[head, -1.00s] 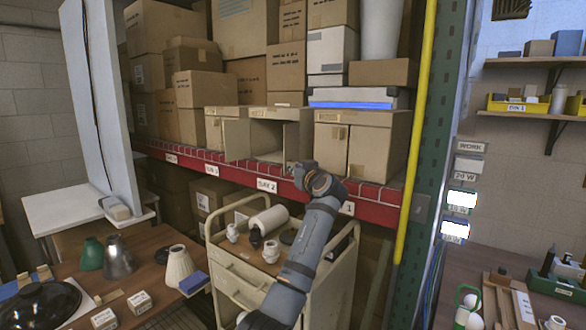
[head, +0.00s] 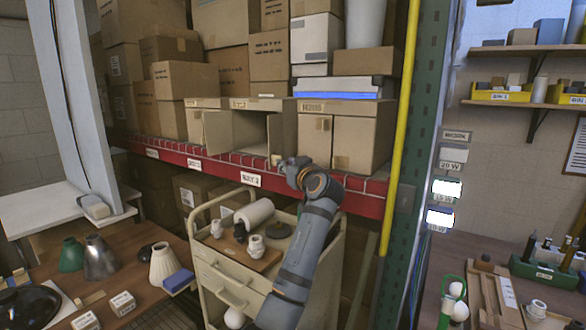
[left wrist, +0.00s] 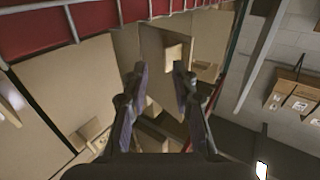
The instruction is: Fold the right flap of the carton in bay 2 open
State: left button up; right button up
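The open carton (head: 240,103) in bay 2 stands on the shelf, its inside showing. Its left flap (head: 217,132) stands outward. Its right flap (head: 284,135) is partly open, with a small tab (head: 277,159) low on it. My left gripper (head: 287,168) is at the shelf's front edge, just below and right of that tab. In the left wrist view the gripper (left wrist: 160,68) has its fingers apart, with a flap (left wrist: 158,75) and a tab (left wrist: 173,52) showing between and beyond the tips. I cannot tell whether they touch. My right gripper is not in view.
A closed carton (head: 345,140) stands close on the right, and a red shelf beam (head: 215,168) runs below. A cart (head: 225,275) with lamp parts stands beneath my left arm. A yellow pole (head: 399,130) and green rack post (head: 418,150) bound the right side.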

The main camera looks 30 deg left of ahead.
pick_arm(q)
jog(key=v, duration=0.8)
jog(key=shift+s+r, duration=0.35)
jog(key=shift+s, duration=0.05)
jog(key=shift+s+a, duration=0.1)
